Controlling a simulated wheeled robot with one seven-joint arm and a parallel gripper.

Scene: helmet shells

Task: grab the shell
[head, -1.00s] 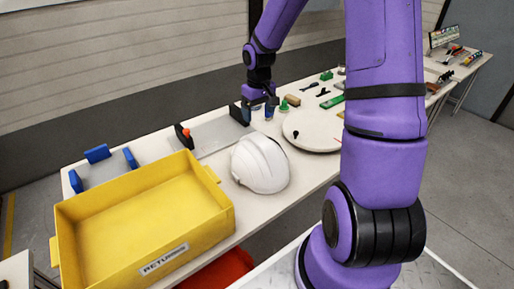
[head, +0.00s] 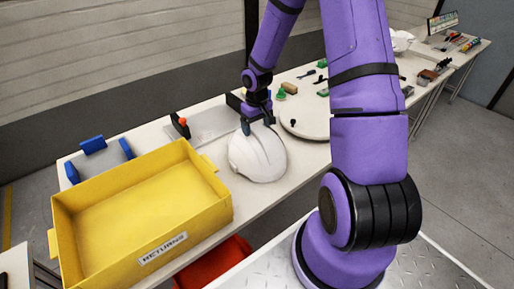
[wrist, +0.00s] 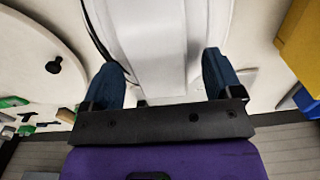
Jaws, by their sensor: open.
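The white helmet shell (head: 258,155) sits dome up on the table, right of the yellow bin, in the head view. In the wrist view the shell (wrist: 160,40) fills the top middle, with a ridge running along it. My gripper (head: 258,122) is at the shell's back upper edge. In the wrist view my gripper (wrist: 166,75) is open, with its two dark blue fingertips apart on either side of the shell's ridged part. I cannot tell whether the fingers touch the shell.
A yellow bin (head: 192,222) labelled RETURNS stands left of the shell. A round white disc (head: 310,125) lies close on the right. A grey plate with a black and orange clamp (head: 181,125) is behind. A red container (head: 215,265) is below the table front.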

